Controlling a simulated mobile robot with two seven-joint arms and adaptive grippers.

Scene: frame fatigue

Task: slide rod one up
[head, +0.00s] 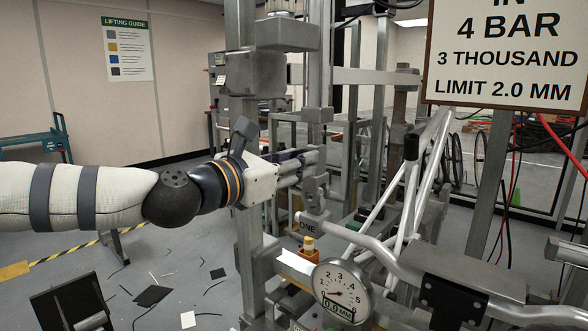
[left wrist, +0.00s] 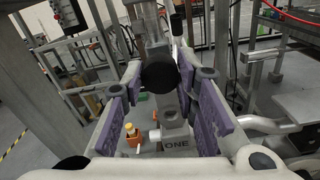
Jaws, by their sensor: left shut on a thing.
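Rod one (head: 318,62) is an upright grey metal rod in the middle of the head view. Its lower end meets a forked joint (head: 315,188) above the end of a silver tube frame (head: 375,245). My left gripper (head: 308,158) reaches in from the left, level, and is shut on rod one above the joint. In the left wrist view its purple-padded fingers (left wrist: 162,88) stand either side of the rod; a round black end partly hides the grip. My right gripper is not in view.
A dial gauge (head: 342,291) stands in front of the tube frame. An orange block with a yellow top (head: 307,249) sits below the gripper. A thick steel post (head: 247,235) stands close by my left wrist. A sign (head: 508,55) hangs at upper right. Scraps lie on the floor.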

